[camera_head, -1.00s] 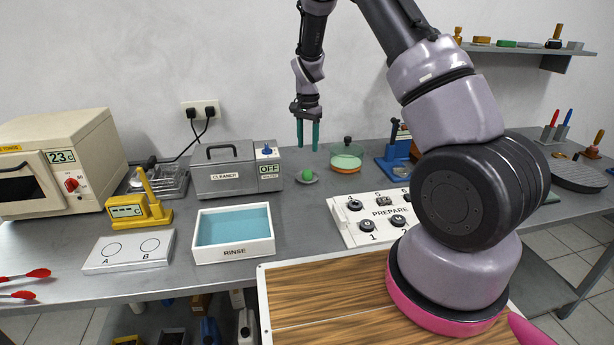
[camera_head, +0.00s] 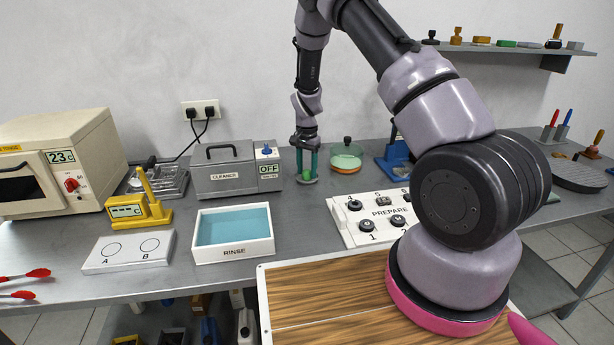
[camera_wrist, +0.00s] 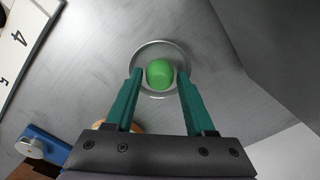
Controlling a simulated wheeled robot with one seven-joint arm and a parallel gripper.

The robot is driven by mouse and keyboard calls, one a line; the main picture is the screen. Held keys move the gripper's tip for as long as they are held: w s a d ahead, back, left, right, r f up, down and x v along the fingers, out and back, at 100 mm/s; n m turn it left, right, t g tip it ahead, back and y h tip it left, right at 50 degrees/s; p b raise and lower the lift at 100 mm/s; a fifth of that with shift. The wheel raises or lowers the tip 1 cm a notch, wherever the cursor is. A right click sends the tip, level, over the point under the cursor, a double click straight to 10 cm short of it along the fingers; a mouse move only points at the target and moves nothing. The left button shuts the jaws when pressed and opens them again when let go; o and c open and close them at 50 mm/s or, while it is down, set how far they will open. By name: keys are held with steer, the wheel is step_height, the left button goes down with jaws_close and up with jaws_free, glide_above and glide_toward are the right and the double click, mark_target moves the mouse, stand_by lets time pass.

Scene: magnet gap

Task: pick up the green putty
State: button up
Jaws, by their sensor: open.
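The green putty (camera_wrist: 160,73) is a small rounded lump in a shallow grey dish (camera_wrist: 147,46) on the bench. In the head view the putty (camera_head: 306,176) shows between my fingers. My gripper (camera_head: 307,178) points down over the dish, its two teal fingers apart. In the wrist view my gripper (camera_wrist: 160,78) has one fingertip on each side of the putty, with a small gap visible at each side. I cannot tell the exact height of the fingertips above the dish.
The grey cleaner box (camera_head: 228,178) stands just left of the dish. A round green-lidded container (camera_head: 346,160) is close on the right. The PREPARE panel (camera_head: 350,228) and the rinse tray (camera_head: 233,252) lie nearer the front.

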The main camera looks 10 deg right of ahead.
jaws_close()
